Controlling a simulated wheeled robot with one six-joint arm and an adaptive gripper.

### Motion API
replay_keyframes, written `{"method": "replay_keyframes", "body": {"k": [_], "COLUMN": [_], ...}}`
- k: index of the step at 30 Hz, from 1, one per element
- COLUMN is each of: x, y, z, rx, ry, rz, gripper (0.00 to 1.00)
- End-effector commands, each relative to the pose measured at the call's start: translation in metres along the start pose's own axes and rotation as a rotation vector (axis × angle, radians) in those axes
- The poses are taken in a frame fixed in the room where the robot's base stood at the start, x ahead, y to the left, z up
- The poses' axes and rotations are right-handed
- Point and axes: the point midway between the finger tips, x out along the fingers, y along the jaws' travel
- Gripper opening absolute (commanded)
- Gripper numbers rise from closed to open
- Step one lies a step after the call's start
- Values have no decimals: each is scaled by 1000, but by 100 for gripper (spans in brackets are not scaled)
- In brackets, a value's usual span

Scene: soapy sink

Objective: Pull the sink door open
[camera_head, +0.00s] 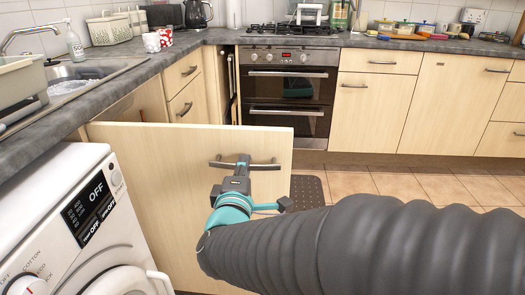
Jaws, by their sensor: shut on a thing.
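The sink door (150,165) is a pale wood panel below the sink counter. It stands swung well out from the cabinet, hinged at its left side, with its free edge at the right. A metal bar handle (265,166) runs across its upper right part. My gripper (243,163) is shut on this handle near its middle. The fingertips cover part of the bar. My arm reaches in from the lower right and hides the door's lower right part. A little of the cabinet opening (150,108) shows above the door's top edge.
A white washing machine (75,225) stands close at the left. The sink (80,82) is set in the dark counter above. An oven (288,95) and pale cabinets (372,112) line the back. A dark mat (306,190) lies on the tiled floor (390,183), which is otherwise clear.

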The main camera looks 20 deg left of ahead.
Motion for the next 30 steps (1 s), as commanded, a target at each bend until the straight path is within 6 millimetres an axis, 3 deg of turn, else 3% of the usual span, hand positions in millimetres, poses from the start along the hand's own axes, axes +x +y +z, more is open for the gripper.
{"method": "replay_keyframes", "body": {"k": [16, 17, 20, 30], "x": [0, 0, 0, -1], "y": [2, 2, 1, 1], "z": [1, 1, 3, 4], "rx": [0, 0, 0, 1], "ry": [-25, -25, -28, -32], "rz": [2, 2, 2, 2], "gripper": [0, 18, 42, 42]}}
